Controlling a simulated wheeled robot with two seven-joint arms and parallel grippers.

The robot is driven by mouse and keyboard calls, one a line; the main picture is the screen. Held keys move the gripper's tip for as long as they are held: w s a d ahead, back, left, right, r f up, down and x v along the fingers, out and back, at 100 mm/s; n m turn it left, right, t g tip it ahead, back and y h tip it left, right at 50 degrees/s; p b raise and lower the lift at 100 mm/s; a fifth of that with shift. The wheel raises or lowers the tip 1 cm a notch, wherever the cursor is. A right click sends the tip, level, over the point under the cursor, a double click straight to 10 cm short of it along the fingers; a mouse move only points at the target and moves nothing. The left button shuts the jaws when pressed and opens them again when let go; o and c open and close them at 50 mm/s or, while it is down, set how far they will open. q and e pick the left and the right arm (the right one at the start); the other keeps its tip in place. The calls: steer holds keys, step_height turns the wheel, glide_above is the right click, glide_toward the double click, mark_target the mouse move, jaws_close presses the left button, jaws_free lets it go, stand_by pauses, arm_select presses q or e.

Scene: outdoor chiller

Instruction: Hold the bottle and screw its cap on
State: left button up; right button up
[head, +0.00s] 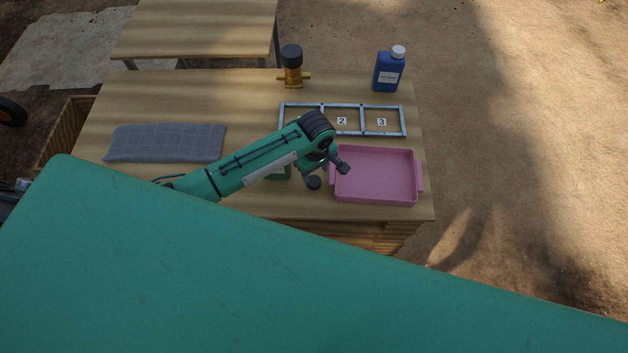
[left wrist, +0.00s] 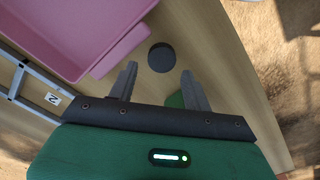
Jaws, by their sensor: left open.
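A dark round cap (head: 314,182) lies on the table just left of the pink tray. It also shows as a dark disc in the left wrist view (left wrist: 161,57), a little beyond my fingertips. My left gripper (head: 334,168) is open and empty above the table, with the cap apart from its fingers; both fingers show in the left wrist view (left wrist: 160,76). A green thing (head: 283,173) is mostly hidden under my left arm; I cannot tell if it is a bottle. A blue bottle (head: 387,75) with a white cap stands upright at the back right. My right gripper is not in view.
The pink tray (head: 374,201) is empty, beside my left gripper. A grey numbered frame (head: 322,119) lies behind it. A brass fitting with a black top (head: 292,75) stands at the back. A grey cloth (head: 166,142) lies left. The table's back left is clear.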

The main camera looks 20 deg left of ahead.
mark_target(314, 181)
arm_select(q)
steer(key=shift+f, duration=0.1)
steer(key=f, duration=0.1)
steer(key=f+p, duration=0.1)
steer(key=f, duration=0.2)
steer(key=shift+a+f+p, duration=0.1)
steer(key=shift+a+p, duration=0.15)
steer(key=shift+p, duration=0.05)
steer(key=shift+f, duration=0.4)
steer(key=shift+c, duration=0.9)
steer(key=c, duration=0.5)
